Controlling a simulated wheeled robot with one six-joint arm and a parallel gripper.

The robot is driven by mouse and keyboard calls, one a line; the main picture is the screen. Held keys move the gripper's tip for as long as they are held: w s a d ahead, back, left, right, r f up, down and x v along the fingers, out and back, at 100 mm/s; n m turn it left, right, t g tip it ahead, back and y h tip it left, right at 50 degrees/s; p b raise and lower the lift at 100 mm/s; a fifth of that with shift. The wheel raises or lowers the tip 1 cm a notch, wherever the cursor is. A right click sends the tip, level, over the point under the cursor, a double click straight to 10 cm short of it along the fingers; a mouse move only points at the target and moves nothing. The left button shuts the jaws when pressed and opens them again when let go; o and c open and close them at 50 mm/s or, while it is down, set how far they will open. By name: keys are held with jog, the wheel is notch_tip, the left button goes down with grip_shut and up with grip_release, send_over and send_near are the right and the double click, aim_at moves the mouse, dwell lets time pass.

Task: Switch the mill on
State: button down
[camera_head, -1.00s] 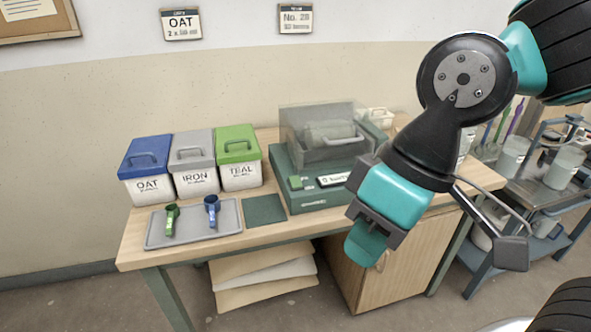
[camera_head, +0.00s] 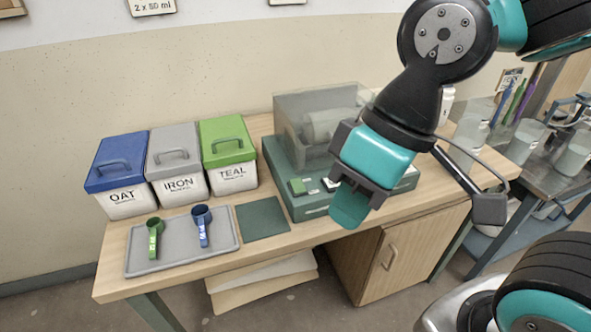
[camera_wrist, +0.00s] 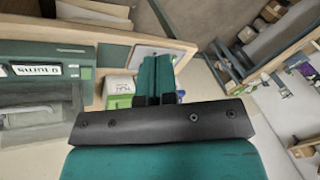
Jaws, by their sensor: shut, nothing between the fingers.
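The mill (camera_head: 283,160) is a green box with a clear cover over a pale drum, on the wooden bench. A raised green square button (camera_head: 297,187) sits on its front top, left of a small white label (camera_head: 329,184). My gripper (camera_head: 349,210) is shut and empty, fingers pointing down, in front of the mill and right of the button in the picture; it hides part of the mill's front. In the wrist view the shut fingers (camera_wrist: 155,75) show at centre, with the mill (camera_wrist: 45,90) upside down at left. I see no contact with the button.
Lidded bins, blue OAT (camera_head: 120,165), grey IRON (camera_head: 175,160) and green TEAL (camera_head: 228,150), stand at the bench's left. A grey tray (camera_head: 180,255) with a green scoop (camera_head: 154,240) and a blue scoop (camera_head: 202,225) lies before them, beside a dark green mat (camera_head: 262,219).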

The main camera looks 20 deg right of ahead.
jog(key=w+d+f+m+t+h+b, duration=0.1)
jog(key=w+f+m, duration=0.1)
jog(key=w, duration=0.6)
jog(key=w+f+m+t+h+b, duration=0.1)
jog(key=w+f+m, duration=0.1)
jog(key=w, duration=0.5)
jog(key=m+t+h, duration=0.2)
jog(key=m, duration=0.1)
send_over(295, 179)
jog(key=s, duration=0.5)
notch_tip(295, 179, down, 4)
jog(key=shift+s, duration=0.15)
jog(key=x, duration=0.9)
jog(key=p+x, duration=0.1)
jog(key=x, duration=0.4)
jog(key=shift+s, duration=0.3)
jog(key=shift+d, duration=0.1)
